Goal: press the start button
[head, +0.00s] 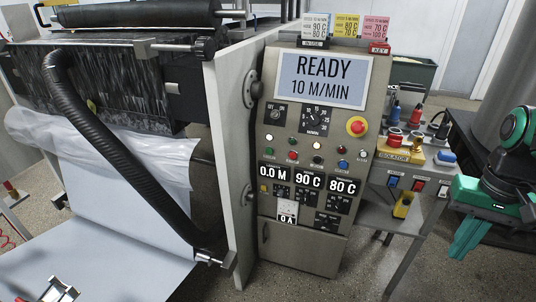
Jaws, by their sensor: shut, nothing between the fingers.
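The grey control panel (320,200) stands in the middle of the head view. Its screen (321,80) reads READY and 10 M/MIN. Two rows of small coloured buttons sit below the dial. The button labels are too small to read, so I cannot tell which is marked start. My green gripper (464,252) is shut and empty at the right edge, pointing down, well apart from the panel.
A side table (416,208) with a yellow ISOLATOR box (400,151), switches and a yellow padlock-like piece (403,205) stands between panel and gripper. The coating machine with a black hose (110,150) and white paper web (90,235) fills the left.

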